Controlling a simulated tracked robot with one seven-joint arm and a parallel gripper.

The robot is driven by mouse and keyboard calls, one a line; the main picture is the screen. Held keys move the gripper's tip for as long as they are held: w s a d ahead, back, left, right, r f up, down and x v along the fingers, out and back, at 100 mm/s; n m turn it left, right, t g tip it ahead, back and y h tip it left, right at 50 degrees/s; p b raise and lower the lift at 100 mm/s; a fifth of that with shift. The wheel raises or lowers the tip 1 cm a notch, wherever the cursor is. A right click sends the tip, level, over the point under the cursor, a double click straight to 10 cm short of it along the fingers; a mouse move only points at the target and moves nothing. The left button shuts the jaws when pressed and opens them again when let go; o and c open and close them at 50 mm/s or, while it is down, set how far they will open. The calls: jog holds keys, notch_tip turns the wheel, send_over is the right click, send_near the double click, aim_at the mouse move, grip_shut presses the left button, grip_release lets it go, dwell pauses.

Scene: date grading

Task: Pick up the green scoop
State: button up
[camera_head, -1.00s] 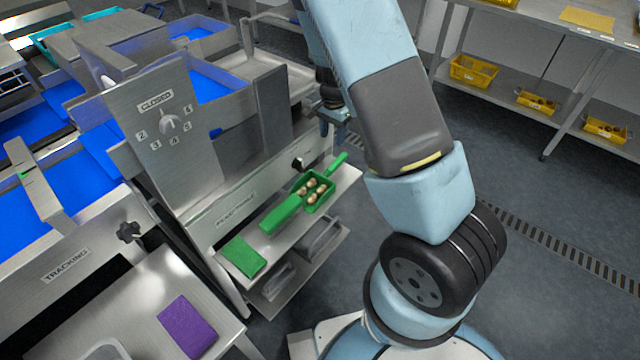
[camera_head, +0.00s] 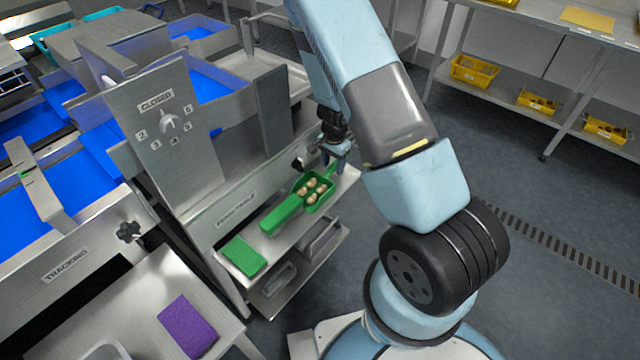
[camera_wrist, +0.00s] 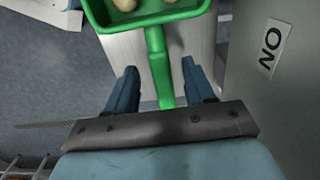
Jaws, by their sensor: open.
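The green scoop (camera_head: 321,204) lies on a narrow steel shelf (camera_head: 290,240) on the machine's front, with several tan dates in its pan. Its handle points to the back right. My gripper (camera_head: 335,150) is over the handle end in the head view. In the wrist view the scoop pan (camera_wrist: 150,22) is at the top and its green handle (camera_wrist: 159,70) runs down between the two blue fingers of my gripper (camera_wrist: 160,80). The fingers are open, with a gap on both sides of the handle. The handle's end is hidden behind the gripper's palm.
The machine's steel wall (camera_wrist: 270,80) is close on the right in the wrist view. A purple pad (camera_head: 187,326) lies on the front table. Open floor is to the right.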

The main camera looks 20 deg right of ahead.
jog(key=shift+f, duration=0.75)
grip_shut()
